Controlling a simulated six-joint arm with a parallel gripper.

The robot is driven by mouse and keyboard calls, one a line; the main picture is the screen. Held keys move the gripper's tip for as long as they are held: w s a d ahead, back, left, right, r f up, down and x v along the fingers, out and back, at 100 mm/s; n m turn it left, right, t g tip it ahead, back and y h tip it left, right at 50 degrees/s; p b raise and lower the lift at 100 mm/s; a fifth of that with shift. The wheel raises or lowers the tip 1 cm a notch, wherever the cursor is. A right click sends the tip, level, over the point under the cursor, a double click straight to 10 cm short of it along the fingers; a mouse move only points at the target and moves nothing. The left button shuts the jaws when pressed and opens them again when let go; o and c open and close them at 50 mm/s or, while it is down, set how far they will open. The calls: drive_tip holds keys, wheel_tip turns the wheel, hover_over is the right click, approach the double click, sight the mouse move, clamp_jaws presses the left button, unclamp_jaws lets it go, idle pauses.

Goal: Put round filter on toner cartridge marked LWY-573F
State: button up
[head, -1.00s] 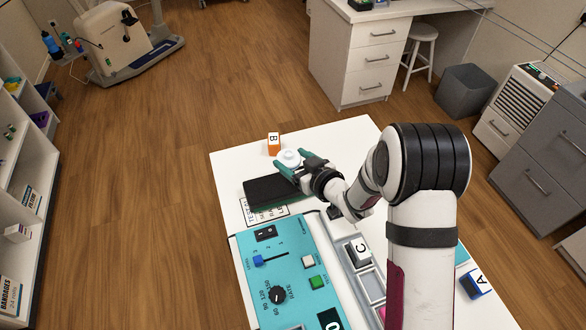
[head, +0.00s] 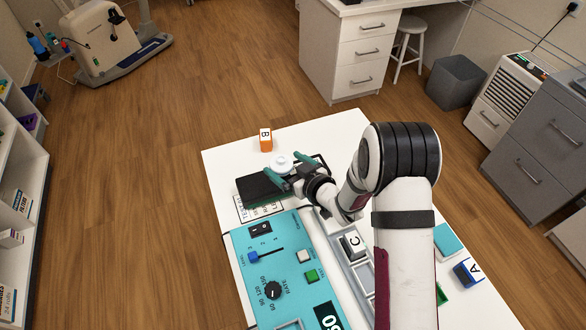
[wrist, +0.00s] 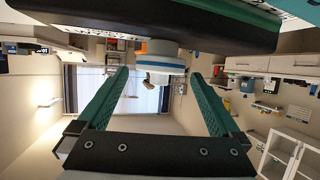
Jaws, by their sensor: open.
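The round filter (head: 280,163) is a white disc with a small raised knob. In the head view it sits at the far edge of a black slab-like cartridge (head: 262,188). In the wrist view the filter (wrist: 162,64) shows a blue band and meets the dark slab (wrist: 190,20); whether it rests fully on it cannot be told. My gripper (head: 283,170) is open, its two green fingers on either side of the filter. In the wrist view there is clear space between each finger and the filter. The marking LWY-573F cannot be read.
A turquoise control panel (head: 256,270) covers the near table. A printed label (head: 262,207) lies by the cartridge. Orange block B (head: 265,140) stands beyond the filter, block C (head: 353,244) in a grey tray, blue block A (head: 467,273) at right. The table's far left is bare.

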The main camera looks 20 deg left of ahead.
drive_tip(key=s+d+r+m+h, duration=0.2)
drive_tip(key=d+r+m+h, duration=0.15)
drive_tip(key=d, duration=0.65)
drive_tip(key=s+d+r+m+h, duration=0.2)
drive_tip(key=d+r+m+h, duration=0.15)
drive_tip(key=d, duration=0.55)
drive_tip(key=s+d+r+m+h, duration=0.2)
drive_tip(key=s+d+r+h, duration=0.15)
drive_tip(key=d, duration=0.65)
drive_tip(key=s+r+m+g, duration=0.2)
drive_tip(key=s+m+g, duration=0.1)
drive_tip(key=s, duration=0.8)
drive_tip(key=s+r+m+g, duration=0.3)
drive_tip(key=s+m+g, duration=0.1)
drive_tip(key=s, duration=0.7)
drive_tip(key=shift+s+m+y, duration=0.35)
drive_tip(key=shift+m, duration=0.25)
